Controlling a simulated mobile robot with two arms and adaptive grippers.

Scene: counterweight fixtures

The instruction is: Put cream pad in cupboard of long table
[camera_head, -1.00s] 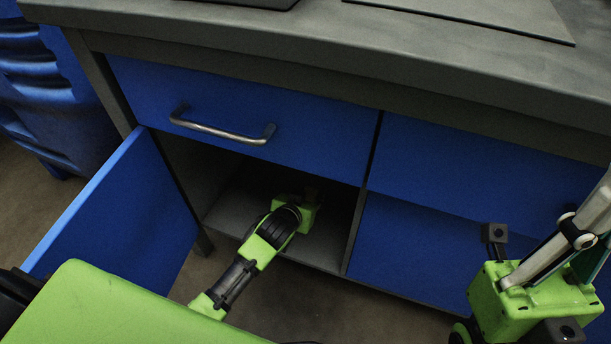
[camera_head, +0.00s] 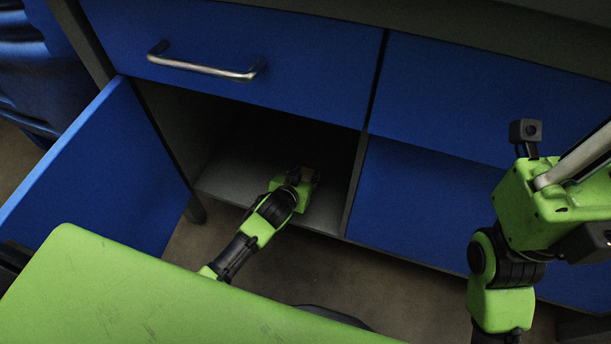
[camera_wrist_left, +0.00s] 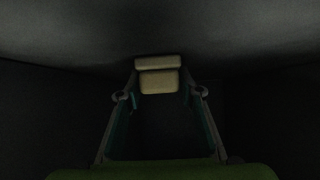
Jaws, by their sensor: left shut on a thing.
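The cream pad (camera_wrist_left: 160,82) shows in the left wrist view between my left fingertips, in front of a dim grey surface. My left gripper (camera_head: 312,174) is shut on the pad and reaches into the open cupboard (camera_head: 225,184) of the long table (camera_head: 520,20). In the head view the fingers and pad are mostly lost in shadow. The cupboard's blue door (camera_head: 110,170) stands open to the left. My right gripper (camera_head: 545,200) is at the right, outside the cupboard; its fingertips are out of frame.
A blue drawer (camera_head: 235,50) with a metal handle (camera_head: 205,67) is closed above the cupboard. Blue panels (camera_head: 460,100) close the table's right half. A blue ribbed container (camera_head: 22,75) stands at the far left. The cupboard floor left of my gripper looks clear.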

